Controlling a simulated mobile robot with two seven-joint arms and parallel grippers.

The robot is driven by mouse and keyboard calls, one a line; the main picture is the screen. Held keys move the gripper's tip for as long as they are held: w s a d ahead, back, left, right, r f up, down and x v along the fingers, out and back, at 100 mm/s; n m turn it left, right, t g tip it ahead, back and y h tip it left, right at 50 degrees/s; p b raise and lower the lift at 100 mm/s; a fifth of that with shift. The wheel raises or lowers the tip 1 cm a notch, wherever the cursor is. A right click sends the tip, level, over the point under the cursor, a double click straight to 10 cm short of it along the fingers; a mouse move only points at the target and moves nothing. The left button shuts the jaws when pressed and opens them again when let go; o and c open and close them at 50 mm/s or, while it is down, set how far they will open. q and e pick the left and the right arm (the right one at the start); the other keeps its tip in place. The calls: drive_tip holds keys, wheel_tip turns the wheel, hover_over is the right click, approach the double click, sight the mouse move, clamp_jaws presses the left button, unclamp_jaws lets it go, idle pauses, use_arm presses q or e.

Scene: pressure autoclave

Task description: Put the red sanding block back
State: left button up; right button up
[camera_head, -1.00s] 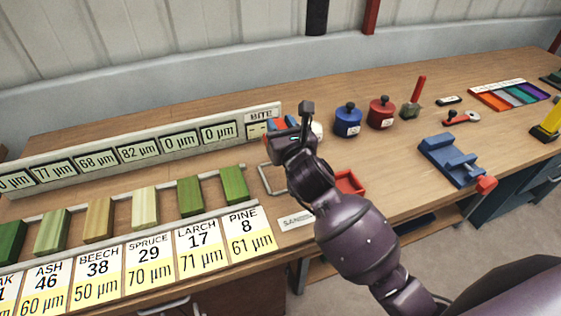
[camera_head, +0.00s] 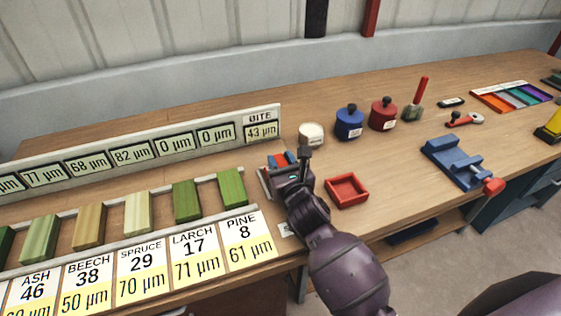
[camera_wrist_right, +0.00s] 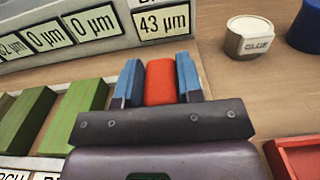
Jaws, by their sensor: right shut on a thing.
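The red sanding block (camera_wrist_right: 159,82) is held between the two blue fingers of my right gripper (camera_wrist_right: 160,85) in the right wrist view. In the head view the same right gripper (camera_head: 280,161) is over the front part of the bench, just right of the last green wood block, with red showing between its fingers. A thin grey metal frame (camera_head: 264,183) lies at the gripper's left, partly covered by it. A white label plate (camera_head: 286,230) below is mostly hidden by my arm. Whether the block touches the bench cannot be told. My left gripper is out of view.
An open red tray (camera_head: 347,191) stands close right of my right gripper. A white glue jar (camera_head: 312,134), blue jar (camera_head: 349,122) and red jar (camera_head: 383,114) stand behind. A display rail (camera_head: 180,146) and wood blocks (camera_head: 187,201) are left. A blue vise (camera_head: 455,160) is right.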

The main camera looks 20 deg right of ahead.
drive_tip(key=shift+f, duration=0.2)
drive_tip(key=o, duration=1)
drive_tip(key=shift+c, duration=0.2)
drive_tip(key=shift+r, duration=0.2)
drive_tip(key=shift+s, duration=0.15)
drive_tip(key=s, duration=1.1)
drive_tip(key=shift+s+d, duration=0.2)
drive_tip(key=shift+s, duration=0.15)
